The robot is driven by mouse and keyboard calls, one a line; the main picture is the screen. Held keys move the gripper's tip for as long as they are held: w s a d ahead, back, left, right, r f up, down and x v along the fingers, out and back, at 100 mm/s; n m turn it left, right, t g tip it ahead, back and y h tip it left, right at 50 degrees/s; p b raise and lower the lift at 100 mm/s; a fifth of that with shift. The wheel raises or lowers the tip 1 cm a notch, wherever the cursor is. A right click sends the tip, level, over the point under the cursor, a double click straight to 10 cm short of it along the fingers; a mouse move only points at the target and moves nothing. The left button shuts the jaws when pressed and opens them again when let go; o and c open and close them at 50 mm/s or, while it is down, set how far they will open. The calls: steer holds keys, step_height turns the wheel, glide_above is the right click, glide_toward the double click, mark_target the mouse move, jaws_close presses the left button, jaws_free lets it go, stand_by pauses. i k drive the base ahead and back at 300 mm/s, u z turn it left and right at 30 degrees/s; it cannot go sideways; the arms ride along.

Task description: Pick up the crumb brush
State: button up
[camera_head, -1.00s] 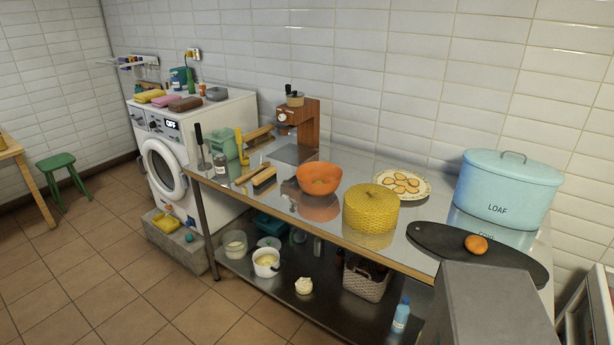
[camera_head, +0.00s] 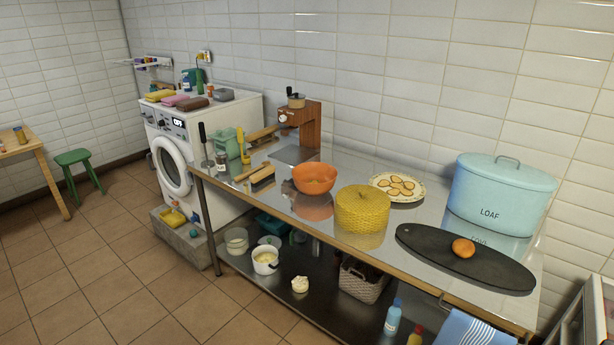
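What looks like the crumb brush (camera_head: 262,175), with a pale wooden top and dark bristles, lies near the front left of the steel table (camera_head: 290,207). A thin tan stick lies just left of it, and the orange bowl (camera_head: 314,179) stands to its right. The brush is small here, so its finer shape is hard to make out. My gripper is not in view.
A green container, a yellow tool and a dark-handled utensil (camera_head: 206,146) stand left of the brush. A wooden coffee machine (camera_head: 300,124) stands behind. A yellow woven box (camera_head: 361,210), black board (camera_head: 464,258) and blue loaf bin (camera_head: 499,195) fill the right.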

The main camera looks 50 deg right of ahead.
mark_target(258, 178)
steer(key=u, duration=0.1)
steer(key=k, duration=0.25)
steer(key=z, duration=0.6)
steer(key=i, duration=1.1)
steer(key=u, duration=0.7)
steer(key=i, duration=0.65)
steer(key=u, duration=0.3)
steer(key=k, duration=0.9)
